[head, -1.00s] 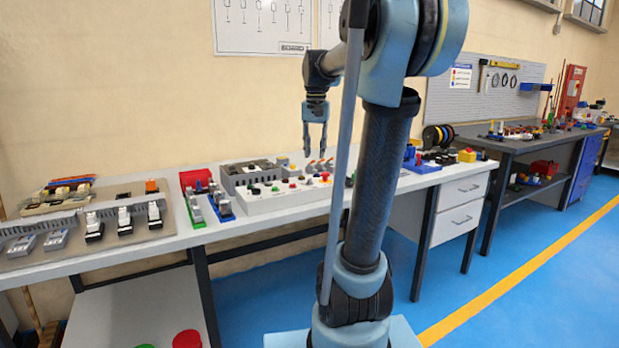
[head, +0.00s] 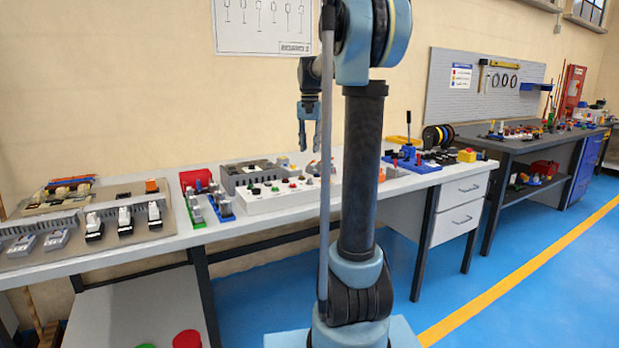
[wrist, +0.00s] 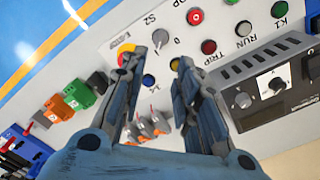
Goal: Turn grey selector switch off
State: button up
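In the wrist view a grey selector switch (wrist: 160,38) sits on the white control box, beside an S2 label and 0/1 marks. It is just beyond the tip of the left finger, and the finger partly crowds it in the picture. My gripper (wrist: 157,62) is open and empty, with the fingers apart over the panel. Whether a finger touches the switch cannot be told. In the head view my gripper (head: 310,149) points down above the white control box (head: 262,207). The switch is too small to tell there.
The wrist view shows a red stop button (wrist: 195,16), a red lamp (wrist: 208,47), a blue button (wrist: 148,80) and a yellow-red emergency stop (wrist: 126,54) close by. A dark drive unit (wrist: 275,88) with a grey knob stands at right. Orange and green terminals (wrist: 75,97) lie at left.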

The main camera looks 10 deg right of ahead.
aim_at(310, 178)
notch_tip(310, 178, down, 12)
dwell(0.5)
jog(key=shift+c, duration=0.5)
grip_shut()
